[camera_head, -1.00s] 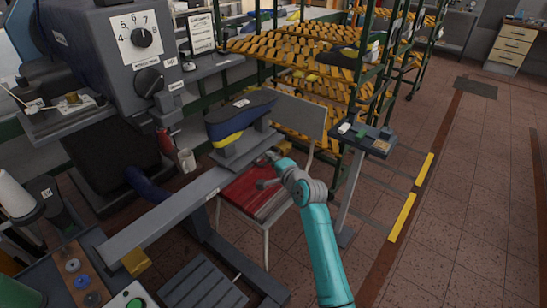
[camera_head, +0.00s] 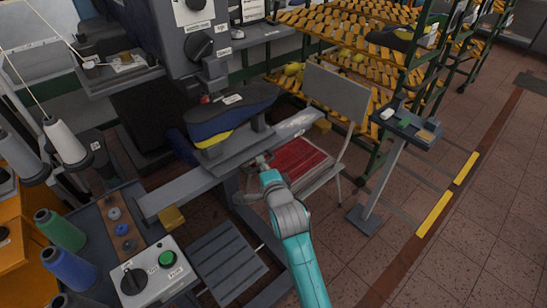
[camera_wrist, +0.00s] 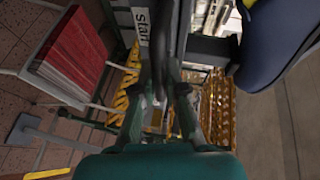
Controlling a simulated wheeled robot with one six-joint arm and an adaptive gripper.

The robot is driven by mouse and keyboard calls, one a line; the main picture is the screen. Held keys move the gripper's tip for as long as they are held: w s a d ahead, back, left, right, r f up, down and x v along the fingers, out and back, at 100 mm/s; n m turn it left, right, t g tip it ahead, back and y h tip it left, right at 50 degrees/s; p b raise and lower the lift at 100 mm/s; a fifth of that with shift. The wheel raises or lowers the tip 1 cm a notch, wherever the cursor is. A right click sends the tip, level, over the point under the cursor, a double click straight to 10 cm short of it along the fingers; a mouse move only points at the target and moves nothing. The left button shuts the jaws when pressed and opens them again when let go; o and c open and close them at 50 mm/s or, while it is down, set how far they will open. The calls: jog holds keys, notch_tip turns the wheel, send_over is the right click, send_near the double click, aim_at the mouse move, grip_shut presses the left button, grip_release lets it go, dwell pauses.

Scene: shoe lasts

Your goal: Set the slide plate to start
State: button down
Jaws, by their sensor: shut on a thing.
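The grey slide plate (camera_head: 245,152) sits on a long grey rail (camera_head: 175,196) and carries a dark blue shoe last with a yellow layer (camera_head: 235,112). My gripper (camera_head: 262,162) is at the plate's near right side, shut on the slide plate; the exact part held is hard to see. In the wrist view my fingers (camera_wrist: 165,100) close around a dark part. A white label reading "start" (camera_wrist: 141,26) is just above left of them, and the blue last (camera_wrist: 275,40) is at upper right.
A control box with a green button (camera_head: 155,270) stands at lower left. A yellow-shelved rack (camera_head: 345,35) and a small grey stand (camera_head: 410,122) are at right. Open tiled floor lies further right.

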jog(key=shift+s+a, duration=0.4)
jog(key=shift+a, duration=0.05)
jog(key=c, duration=1.2)
grip_release()
jog(key=v, duration=1.2)
